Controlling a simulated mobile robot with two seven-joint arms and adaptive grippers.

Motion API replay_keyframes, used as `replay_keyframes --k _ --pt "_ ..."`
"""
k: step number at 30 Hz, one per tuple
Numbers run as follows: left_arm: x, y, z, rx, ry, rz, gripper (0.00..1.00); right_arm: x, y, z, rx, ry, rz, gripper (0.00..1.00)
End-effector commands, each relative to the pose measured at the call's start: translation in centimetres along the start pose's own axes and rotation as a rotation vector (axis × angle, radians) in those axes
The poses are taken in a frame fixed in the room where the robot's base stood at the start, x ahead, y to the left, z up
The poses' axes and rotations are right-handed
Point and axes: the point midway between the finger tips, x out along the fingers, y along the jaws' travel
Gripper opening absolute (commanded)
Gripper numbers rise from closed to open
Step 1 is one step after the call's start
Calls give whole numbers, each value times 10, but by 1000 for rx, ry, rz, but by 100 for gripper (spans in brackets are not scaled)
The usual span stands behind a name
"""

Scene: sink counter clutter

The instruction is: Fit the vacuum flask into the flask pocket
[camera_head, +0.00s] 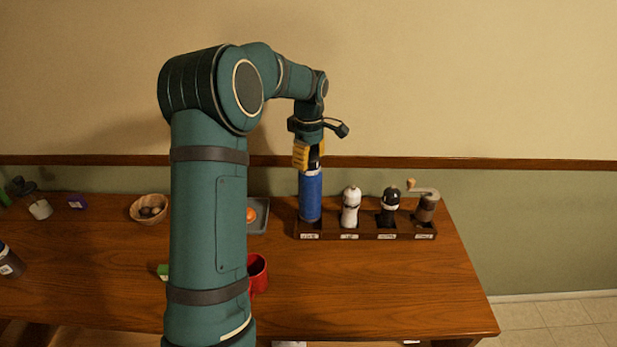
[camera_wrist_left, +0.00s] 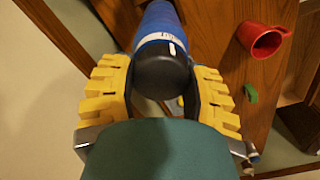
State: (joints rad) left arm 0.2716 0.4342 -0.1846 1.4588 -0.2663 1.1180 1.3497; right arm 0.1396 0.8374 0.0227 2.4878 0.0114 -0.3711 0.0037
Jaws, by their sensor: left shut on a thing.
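The vacuum flask (camera_head: 311,195) is blue with a black cap and stands upright in the head view. Its lower end is at the leftmost pocket of the dark wooden rack (camera_head: 365,236), behind the front label. I cannot tell whether its base touches the pocket floor. My left gripper (camera_head: 308,157) is above it, with yellow fingers shut on the flask's top end. In the left wrist view the black cap (camera_wrist_left: 161,70) lies between the yellow fingers (camera_wrist_left: 161,97), with the blue body running away from them. My right gripper is not in view.
A white mill (camera_head: 350,206), a black mill (camera_head: 389,206) and a grinder with a crank (camera_head: 427,207) fill the other pockets. A red mug (camera_head: 258,272), a grey tray (camera_head: 262,215) and a wooden bowl (camera_head: 149,208) are to the left. The right front tabletop is clear.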

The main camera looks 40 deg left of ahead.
Motion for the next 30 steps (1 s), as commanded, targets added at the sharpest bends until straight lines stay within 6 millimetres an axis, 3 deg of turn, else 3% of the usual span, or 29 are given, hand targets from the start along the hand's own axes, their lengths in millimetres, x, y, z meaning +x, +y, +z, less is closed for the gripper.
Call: replay_keyframes --k 9,23,24,25,26,30 --pt "43 0 0 0 0 -1 7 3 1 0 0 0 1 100" --pt "50 0 0 0 0 1 7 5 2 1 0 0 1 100" --pt "51 0 0 -1 0 -1 60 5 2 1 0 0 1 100" --pt "51 0 0 -1 0 -1 70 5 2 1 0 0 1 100" --pt "50 0 0 -1 0 -1 80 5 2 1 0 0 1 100" --pt "50 0 0 -1 0 -1 80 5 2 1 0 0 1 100"
